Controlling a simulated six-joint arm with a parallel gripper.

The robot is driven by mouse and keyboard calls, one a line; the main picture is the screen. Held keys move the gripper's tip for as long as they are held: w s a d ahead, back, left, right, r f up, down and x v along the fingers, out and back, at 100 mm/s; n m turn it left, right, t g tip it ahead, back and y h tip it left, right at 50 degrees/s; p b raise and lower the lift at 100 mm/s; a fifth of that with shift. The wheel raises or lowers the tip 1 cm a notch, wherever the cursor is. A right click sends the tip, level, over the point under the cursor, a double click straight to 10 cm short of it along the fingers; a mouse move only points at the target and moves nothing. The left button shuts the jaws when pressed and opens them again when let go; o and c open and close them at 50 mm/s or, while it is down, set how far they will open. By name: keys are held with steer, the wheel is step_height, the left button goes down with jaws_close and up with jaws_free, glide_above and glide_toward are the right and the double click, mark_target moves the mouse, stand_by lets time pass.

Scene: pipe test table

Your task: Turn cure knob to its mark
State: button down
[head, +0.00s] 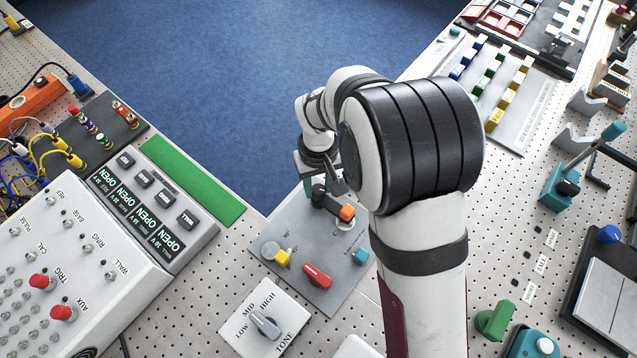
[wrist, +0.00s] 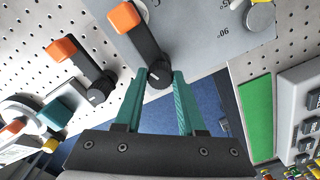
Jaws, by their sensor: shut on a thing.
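My gripper (wrist: 160,75) has its teal fingers closed on the hub of a black lever knob (wrist: 157,68) with an orange tip (wrist: 123,17). The knob sits on a grey panel (wrist: 195,25) with angle markings, one reading 90°. No cure label is readable, so I cannot confirm its name. In the head view my gripper (head: 320,192) is at the far corner of the grey panel (head: 275,237), and the orange tip (head: 347,212) points toward the near right. The knob's mark cannot be made out, and the wrist partly hides the knob.
The same panel carries a yellow knob (head: 283,257), a red knob (head: 317,275) and a teal piece (head: 361,257). A second orange-tipped black lever (wrist: 80,72) is near my gripper. A tone knob plate (head: 265,318) lies nearer. Blue floor (head: 235,75) opens behind.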

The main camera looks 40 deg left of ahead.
mark_target(319, 189)
steer(key=n, duration=1.1)
steer(key=shift+n, duration=0.3)
stand_by(0.5)
steer(key=c, duration=0.5)
jaws_free()
step_height(319, 189, up, 16)
steer(key=shift+f, duration=0.1)
